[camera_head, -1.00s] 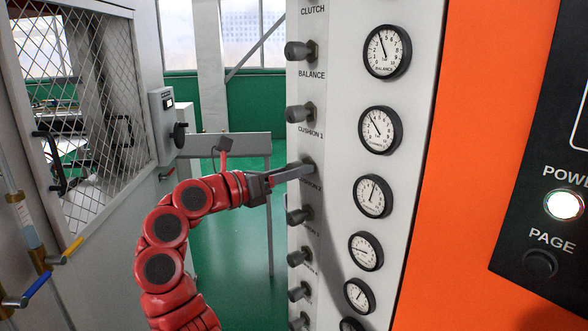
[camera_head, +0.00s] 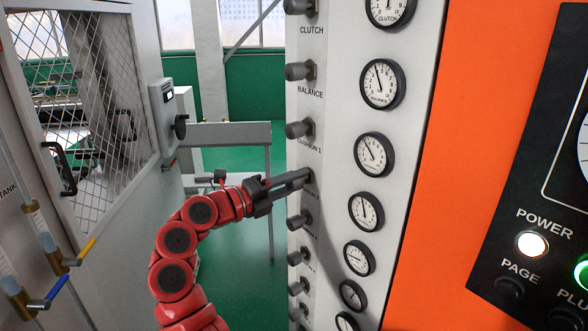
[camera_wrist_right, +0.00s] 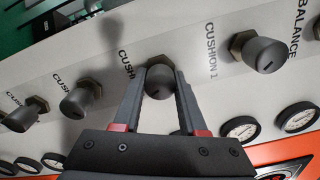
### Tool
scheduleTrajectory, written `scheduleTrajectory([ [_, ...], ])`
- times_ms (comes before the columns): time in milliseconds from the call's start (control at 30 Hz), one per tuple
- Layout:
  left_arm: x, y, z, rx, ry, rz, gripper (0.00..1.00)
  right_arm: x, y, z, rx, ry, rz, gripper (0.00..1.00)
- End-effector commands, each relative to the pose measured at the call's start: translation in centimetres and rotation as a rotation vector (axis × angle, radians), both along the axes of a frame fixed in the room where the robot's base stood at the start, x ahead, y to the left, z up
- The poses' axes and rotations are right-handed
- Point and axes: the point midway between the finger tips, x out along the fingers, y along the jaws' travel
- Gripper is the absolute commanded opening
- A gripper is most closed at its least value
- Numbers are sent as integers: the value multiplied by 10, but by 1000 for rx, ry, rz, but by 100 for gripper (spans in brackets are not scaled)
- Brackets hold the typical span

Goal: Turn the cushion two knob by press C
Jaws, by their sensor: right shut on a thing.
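The cushion two knob (camera_wrist_right: 159,80) is a dark grey round knob on a hex collar. In the wrist view it sits between the fingers of my right gripper (camera_wrist_right: 156,88), which are shut on its sides. In the head view my right gripper (camera_head: 304,176) reaches the panel from the left, below the CUSHION 1 knob (camera_head: 299,130), and hides most of the held knob. The gauge (camera_head: 366,211) beside it has its needle pointing roughly straight up. The knob's label is partly covered by the fingers. My left gripper is not in view.
Similar knobs stand close above and below in the column, including the balance knob (camera_head: 299,71) and a lower knob (camera_head: 298,221). A row of gauges runs to their right. An orange panel (camera_head: 445,190) lies further right. A mesh door (camera_head: 75,110) stands left.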

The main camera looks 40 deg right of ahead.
Motion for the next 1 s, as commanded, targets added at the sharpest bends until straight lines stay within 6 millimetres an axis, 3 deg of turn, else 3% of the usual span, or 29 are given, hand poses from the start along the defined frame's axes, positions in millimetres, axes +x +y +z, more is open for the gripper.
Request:
scheduleTrajectory([
  [33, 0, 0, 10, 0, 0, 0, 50, 1, 0, 4, 0, 35, 1, 0],
  [300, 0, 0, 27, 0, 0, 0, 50, 0, 0, 3, -5, 173, 1, 0],
  [967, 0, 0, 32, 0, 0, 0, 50, 0, 0, 1, -8, 231, 2, 0],
  [1000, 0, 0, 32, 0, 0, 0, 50, 0, 0, 1, -8, 231, 2, 43],
])
